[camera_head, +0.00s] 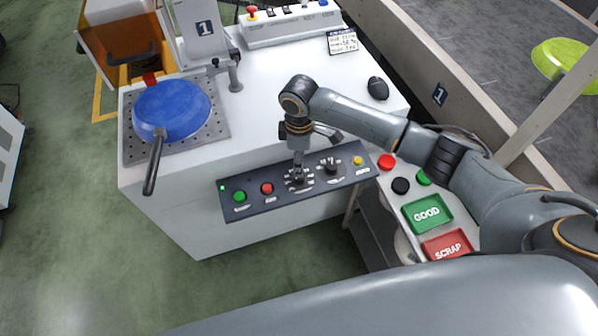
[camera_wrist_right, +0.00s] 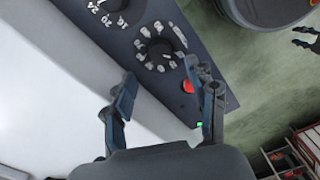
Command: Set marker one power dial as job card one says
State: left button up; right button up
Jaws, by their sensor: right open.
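The dark control panel (camera_head: 283,192) runs along the white marker table's front edge. It carries two black dials with white marks, a left dial (camera_head: 298,181) and a right dial (camera_head: 331,168). My right gripper (camera_head: 298,172) points down at the left dial and partly hides it. In the right wrist view the left dial (camera_wrist_right: 160,46) lies beyond the open fingers of my right gripper (camera_wrist_right: 165,95), with nothing between them. The right dial (camera_wrist_right: 112,6) is cut off there, with numbers such as 20 and 24. The dial names are too small to read. A card (camera_head: 342,41) lies at the table's back, its text unclear.
A green button (camera_head: 239,196), a red button (camera_head: 266,188) and a yellow button (camera_head: 358,161) flank the dials. A blue pan (camera_head: 171,109) sits on a perforated plate at the left. A dark claw-like shape (camera_wrist_right: 306,38) shows at the wrist view's right edge, perhaps my left gripper.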

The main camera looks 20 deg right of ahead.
notch_tip(320, 180, down, 7)
jog(key=shift+f, duration=0.15)
jog(key=c, duration=1.1)
